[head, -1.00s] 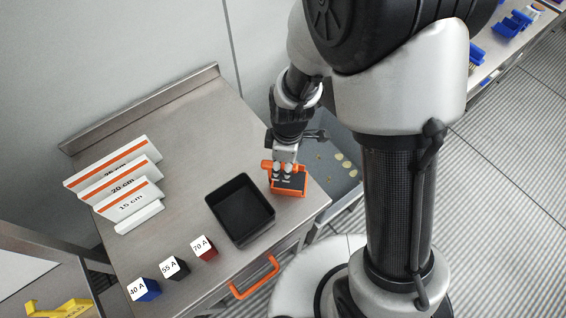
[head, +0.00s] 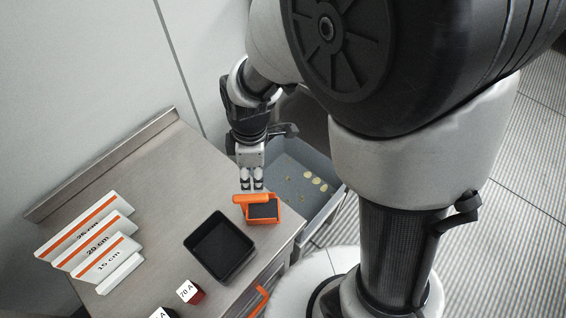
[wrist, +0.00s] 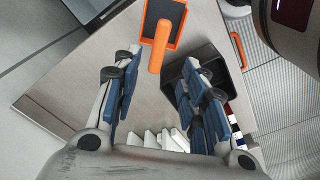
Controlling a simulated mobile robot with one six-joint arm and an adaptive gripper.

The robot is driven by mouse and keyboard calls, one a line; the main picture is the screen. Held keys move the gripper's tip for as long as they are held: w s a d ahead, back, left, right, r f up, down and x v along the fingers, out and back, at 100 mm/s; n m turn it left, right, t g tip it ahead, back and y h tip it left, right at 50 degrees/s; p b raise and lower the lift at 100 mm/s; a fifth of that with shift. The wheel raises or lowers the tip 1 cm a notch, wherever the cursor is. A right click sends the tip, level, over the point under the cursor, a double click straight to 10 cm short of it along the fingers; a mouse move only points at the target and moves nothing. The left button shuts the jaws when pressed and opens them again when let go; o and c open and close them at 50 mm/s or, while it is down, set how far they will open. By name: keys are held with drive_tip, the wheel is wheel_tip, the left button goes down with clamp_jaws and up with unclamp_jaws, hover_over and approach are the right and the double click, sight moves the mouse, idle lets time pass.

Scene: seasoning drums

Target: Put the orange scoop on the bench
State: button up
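The orange scoop (head: 273,221) with a dark inside sits on the steel bench (head: 165,165) near its right edge, right of the black tray. Its handle points left in the head view. In the wrist view the scoop (wrist: 176,14) lies beyond the fingertips, its handle end in line with the space between them. My gripper (head: 252,184) is just behind the scoop, apart from it in the head view. In the wrist view my gripper (wrist: 162,65) has its blue-padded fingers wide apart with nothing held between them.
A black tray (head: 209,235) stands left of the scoop. A grey bin (head: 318,165) with pale round pieces is beside the bench. Bare bench lies behind the tray.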

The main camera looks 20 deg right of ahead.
drive_tip(key=s+d+r+m+t, duration=0.2)
drive_tip(key=s+d+r+m, duration=0.3)
drive_tip(key=r+m, duration=0.3)
drive_tip(key=s+d+r+m+t, duration=0.2)
drive_tip(key=s+d+r+m, duration=0.4)
drive_tip(key=s+r+m, duration=0.1)
wheel_tip(320, 180, up, 2)
drive_tip(key=shift+s+r+m+h, duration=0.1)
drive_tip(key=shift+s+m+h, duration=0.3)
drive_tip(key=shift+s, duration=0.2)
drive_tip(key=shift+d, duration=0.1)
wheel_tip(320, 180, down, 4)
drive_tip(key=b, duration=0.4)
drive_tip(key=shift+c, duration=0.6)
